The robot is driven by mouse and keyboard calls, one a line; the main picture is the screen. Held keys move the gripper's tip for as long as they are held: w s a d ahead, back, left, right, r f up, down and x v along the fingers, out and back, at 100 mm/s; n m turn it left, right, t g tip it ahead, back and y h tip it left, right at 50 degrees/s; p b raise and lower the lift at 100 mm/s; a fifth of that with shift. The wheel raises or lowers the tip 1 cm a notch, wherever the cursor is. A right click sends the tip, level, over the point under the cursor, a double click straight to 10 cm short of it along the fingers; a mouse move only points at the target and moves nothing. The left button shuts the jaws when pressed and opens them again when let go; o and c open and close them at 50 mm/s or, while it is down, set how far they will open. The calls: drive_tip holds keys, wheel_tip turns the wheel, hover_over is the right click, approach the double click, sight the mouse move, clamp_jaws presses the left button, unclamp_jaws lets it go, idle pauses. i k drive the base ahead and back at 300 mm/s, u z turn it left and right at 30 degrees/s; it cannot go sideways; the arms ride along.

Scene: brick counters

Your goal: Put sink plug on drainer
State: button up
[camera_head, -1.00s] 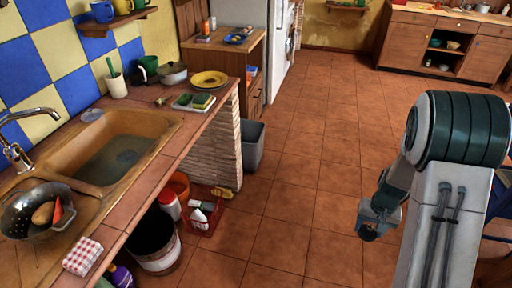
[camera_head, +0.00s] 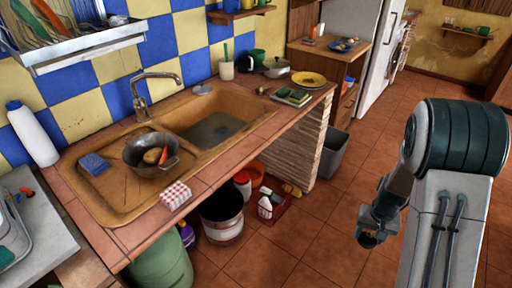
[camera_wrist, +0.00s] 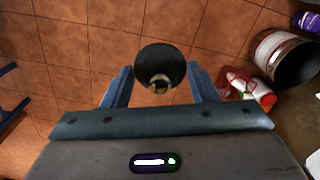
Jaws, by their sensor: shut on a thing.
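My gripper (camera_head: 370,238) hangs over the floor at the right, well away from the counter. In the wrist view, its two fingers (camera_wrist: 160,88) are shut on a dark round thing, which I take for the sink plug (camera_wrist: 160,60); a pale middle shows in it. The ribbed draining board (camera_head: 112,190) is the left part of the tan sink unit. A dark colander (camera_head: 138,158) with food in it and a blue sponge (camera_head: 93,164) stand on the board. The basin (camera_head: 215,130) is to its right and holds murky water.
A red-checked cloth (camera_head: 175,195) lies at the counter's front edge. A faucet (camera_head: 143,100) rises behind the sink. A dish rack (camera_head: 85,45) hangs above. Buckets (camera_head: 222,225) and a red crate (camera_head: 270,208) stand below. Floor between me and the counter is clear.

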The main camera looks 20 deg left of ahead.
sight(126, 199)
drive_tip(key=u, duration=1.45)
